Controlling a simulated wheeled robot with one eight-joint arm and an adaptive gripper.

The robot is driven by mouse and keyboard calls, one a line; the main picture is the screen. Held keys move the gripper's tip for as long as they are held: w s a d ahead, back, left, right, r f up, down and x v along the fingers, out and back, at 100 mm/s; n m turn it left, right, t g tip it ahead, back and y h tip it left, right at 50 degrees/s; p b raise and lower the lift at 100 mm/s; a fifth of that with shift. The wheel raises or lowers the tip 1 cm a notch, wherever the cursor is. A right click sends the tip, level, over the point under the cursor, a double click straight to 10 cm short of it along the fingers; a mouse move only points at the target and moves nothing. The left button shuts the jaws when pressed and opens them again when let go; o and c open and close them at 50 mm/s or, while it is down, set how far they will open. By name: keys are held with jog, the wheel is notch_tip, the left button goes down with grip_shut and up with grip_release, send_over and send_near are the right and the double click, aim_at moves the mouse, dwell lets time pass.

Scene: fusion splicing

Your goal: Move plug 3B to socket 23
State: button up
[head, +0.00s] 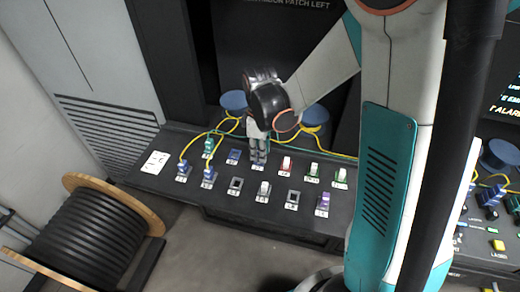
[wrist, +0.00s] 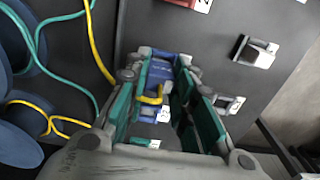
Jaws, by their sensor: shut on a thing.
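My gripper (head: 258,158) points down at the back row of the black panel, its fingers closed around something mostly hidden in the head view. In the wrist view my gripper (wrist: 163,105) has its green-padded fingers on either side of a blue plug (wrist: 160,72). A short yellow cable piece shows between the fingers. The plug is at or close to the panel; I cannot tell whether it is seated. White number labels stand by the sockets, too small to read, so I cannot identify 3B or 23. Two empty square sockets (head: 236,185) (head: 292,198) are in the front row.
Blue plugs (head: 183,168) with yellow cables and a green plug (head: 208,146) stand left. Yellow and teal cables run behind. A cable drum (head: 85,238) stands on the floor.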

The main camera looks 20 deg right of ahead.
jog(key=shift+f+b, duration=0.45)
jog(key=shift+f, duration=0.1)
jog(key=o, duration=1)
jog(key=shift+c, duration=0.2)
jog(key=shift+r, duration=0.1)
notch_tip(320, 180, up, 12)
